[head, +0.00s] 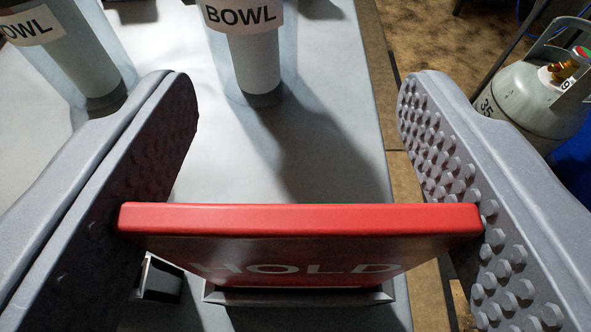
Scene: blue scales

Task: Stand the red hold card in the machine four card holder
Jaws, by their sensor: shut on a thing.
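The red hold card (300,218) is gripped edge to edge between the studded pads of my gripper (298,95). The card is upright, its top edge level across the picture and the word HOLD on the face towards me. My gripper is shut on it. A grey-rimmed holder with a dark slot (300,297) shows just under the card's lower edge, partly covered by the card. I cannot tell whether the card's foot is inside the slot or above it. No machine number is readable on the holder.
Clear cylinders labelled BOWL stand on the pale table at the back, one at centre (252,60) and one at left (75,55). A small dark item (160,280) sits left of the holder. The table (345,110) ends at right; a gas cylinder (535,100) stands beyond.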

